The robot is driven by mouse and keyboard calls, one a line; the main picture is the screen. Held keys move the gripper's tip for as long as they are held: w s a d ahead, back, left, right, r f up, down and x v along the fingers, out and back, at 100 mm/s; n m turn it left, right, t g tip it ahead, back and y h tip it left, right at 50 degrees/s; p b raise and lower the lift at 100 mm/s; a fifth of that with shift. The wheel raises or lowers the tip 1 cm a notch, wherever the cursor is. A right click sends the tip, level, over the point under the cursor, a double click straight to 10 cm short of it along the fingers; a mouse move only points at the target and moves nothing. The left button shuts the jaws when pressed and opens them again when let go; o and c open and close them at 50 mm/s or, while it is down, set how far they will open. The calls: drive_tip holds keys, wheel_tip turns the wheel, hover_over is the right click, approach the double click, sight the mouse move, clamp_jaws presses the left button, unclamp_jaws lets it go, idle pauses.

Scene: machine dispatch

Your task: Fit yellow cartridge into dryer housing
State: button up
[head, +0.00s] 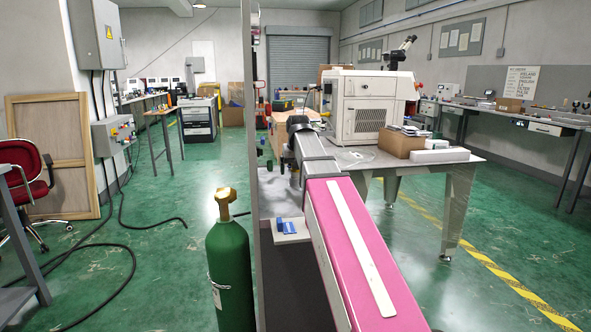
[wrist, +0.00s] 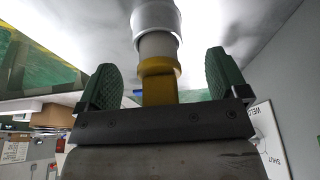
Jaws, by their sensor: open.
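In the wrist view the yellow cartridge (wrist: 160,88) shows a yellow grip and collar with a pale grey body beyond. Its far end meets a shiny silver-white cylinder (wrist: 155,17), apparently the dryer housing, and appears to sit inside its mouth, in line with it. How deep it sits cannot be told. My gripper (wrist: 162,70) is open, with one green pad on each side of the cartridge and a clear gap on both sides. The lower end of the yellow grip is hidden behind the gripper body. I cannot make out the cartridge in the head view.
A metal table (head: 450,164) at the right holds a white machine (head: 368,105), a cardboard box (head: 400,145) and small items. A green gas cylinder (head: 230,270) stands front left, beside a tall grey post (head: 252,150). Black hoses (head: 105,240) lie on the floor at left.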

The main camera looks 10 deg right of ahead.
drive_tip(key=shift+r, duration=0.1)
drive_tip(key=shift+r, duration=2.9)
drive_tip(key=shift+s, duration=0.1)
